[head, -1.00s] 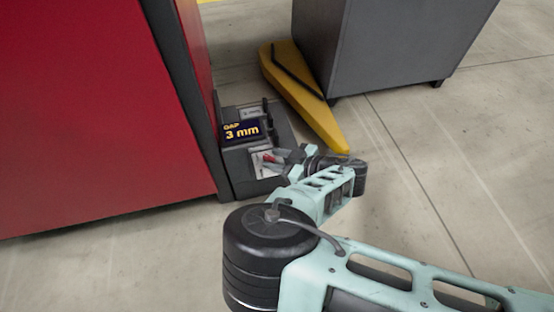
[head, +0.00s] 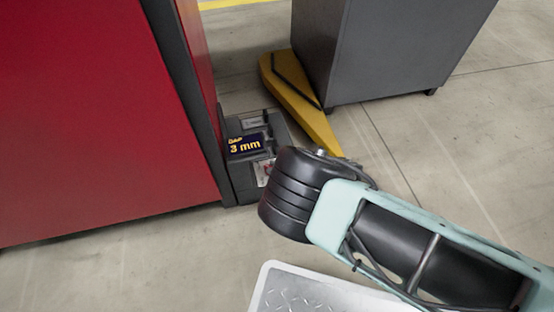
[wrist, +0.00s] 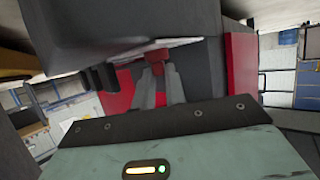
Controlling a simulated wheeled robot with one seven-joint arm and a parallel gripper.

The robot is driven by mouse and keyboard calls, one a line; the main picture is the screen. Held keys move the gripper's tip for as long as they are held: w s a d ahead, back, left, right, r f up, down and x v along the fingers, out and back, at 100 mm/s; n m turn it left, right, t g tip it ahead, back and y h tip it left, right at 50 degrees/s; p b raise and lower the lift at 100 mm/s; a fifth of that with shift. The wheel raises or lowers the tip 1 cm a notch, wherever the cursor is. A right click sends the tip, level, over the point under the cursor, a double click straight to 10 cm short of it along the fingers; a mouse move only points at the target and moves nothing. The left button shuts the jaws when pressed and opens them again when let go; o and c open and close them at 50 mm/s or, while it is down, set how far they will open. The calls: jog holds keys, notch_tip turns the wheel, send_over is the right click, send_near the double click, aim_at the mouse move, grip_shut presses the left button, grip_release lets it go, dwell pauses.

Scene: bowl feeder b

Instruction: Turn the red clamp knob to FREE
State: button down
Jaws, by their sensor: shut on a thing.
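The red clamp knob (wrist: 157,58) shows in the wrist view, between the tips of my gripper (wrist: 158,72). The two grey fingers are shut on it. In the head view my arm hides the knob and my gripper. The dark grey unit (head: 245,188) that carries the knob stands against the red cabinet. Its display (head: 245,145) reads 3 mm, with the word above it hard to read. A pale label plate (head: 264,172) shows only partly beside my arm. I cannot read the knob's setting.
A large red cabinet (head: 95,110) stands on the left. A grey cabinet (head: 395,50) on feet stands behind at the right, with a yellow wedge-shaped piece (head: 300,105) beside it. A light tread plate (head: 310,292) shows at the bottom. The concrete floor at the right is clear.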

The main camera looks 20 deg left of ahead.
jog(key=p, duration=0.1)
jog(key=n+g+p, duration=0.1)
jog(key=p, duration=0.1)
jog(key=shift+w+r+g, duration=0.25)
jog(key=shift+r+g, duration=0.05)
jog(key=shift+w+f+n+g+p, duration=0.1)
jog(key=shift+f+n+g+p, duration=0.05)
jog(key=shift+n+g+p, duration=0.4)
jog(key=n+g, duration=0.1)
jog(key=n+g+b, duration=0.1)
jog(key=n+g+h+b, duration=0.1)
jog(key=n+g, duration=0.1)
jog(key=shift+w+a+f, duration=0.1)
jog(key=shift+w+f, duration=0.3)
jog(key=n+g+h+b, duration=0.1)
jog(key=n+g+b, duration=0.1)
jog(key=b, duration=0.1)
jog(key=n+g+h+b, duration=0.1)
jog(key=n+g+b, duration=0.1)
jog(key=b, duration=0.1)
jog(key=shift+w+a+f+h, duration=0.15)
jog(key=shift+w+a+h, duration=0.05)
jog(key=shift+w+h, duration=0.2)
jog(key=n+h+b, duration=0.1)
jog(key=g+b, duration=0.1)
jog(key=b, duration=0.1)
jog(key=shift+a+r+n+g+h, duration=0.15)
jog(key=shift+r+n+g+h, duration=0.1)
jog(key=shift+n+h, duration=0.15)
